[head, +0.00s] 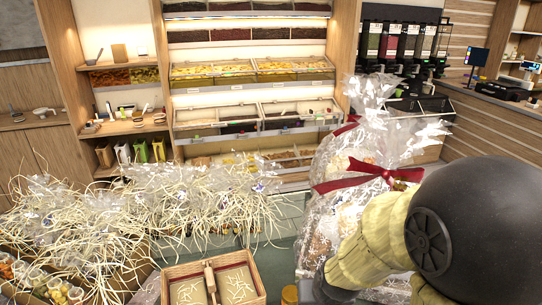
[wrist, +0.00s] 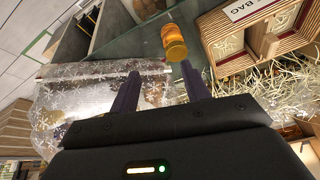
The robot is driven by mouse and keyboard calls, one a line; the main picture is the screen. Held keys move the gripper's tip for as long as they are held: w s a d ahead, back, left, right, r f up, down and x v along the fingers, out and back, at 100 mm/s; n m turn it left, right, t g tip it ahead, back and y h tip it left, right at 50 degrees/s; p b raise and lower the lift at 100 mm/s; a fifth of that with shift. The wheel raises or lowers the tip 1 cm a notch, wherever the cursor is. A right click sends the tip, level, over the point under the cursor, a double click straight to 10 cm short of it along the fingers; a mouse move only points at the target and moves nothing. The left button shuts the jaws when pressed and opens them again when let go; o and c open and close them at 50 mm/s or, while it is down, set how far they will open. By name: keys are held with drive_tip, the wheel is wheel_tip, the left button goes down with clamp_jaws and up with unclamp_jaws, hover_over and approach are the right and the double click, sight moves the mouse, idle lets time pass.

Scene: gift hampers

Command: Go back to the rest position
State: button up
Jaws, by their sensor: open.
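My gripper (wrist: 160,68) shows in the wrist view with its two dark fingers apart and nothing clearly held between them. An amber jar (wrist: 174,42) is just beyond the fingertips. In the head view my arm comes in from the right and mostly hides my gripper. A clear gift bag with a red bow (head: 375,175) stands partly behind my arm, and another wrapped bag stands behind it. In the wrist view, snowflake-patterned clear wrap (wrist: 85,95) lies left of the fingers.
A wooden tray (head: 262,298) with pale shreds in two compartments is at the front. Shredded filler and clear wrap (head: 210,205) pile up at the left. Small jars (head: 57,290) stand in the lower left corner. Stocked shelves (head: 250,70) are at the back.

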drive_tip(key=s+d+r+g, duration=0.2)
drive_tip(key=s+d, duration=0.2)
drive_tip(key=shift+s+d+r+h, duration=0.15)
drive_tip(key=shift+s+d+h, duration=0.15)
drive_tip(key=shift+s, duration=0.05)
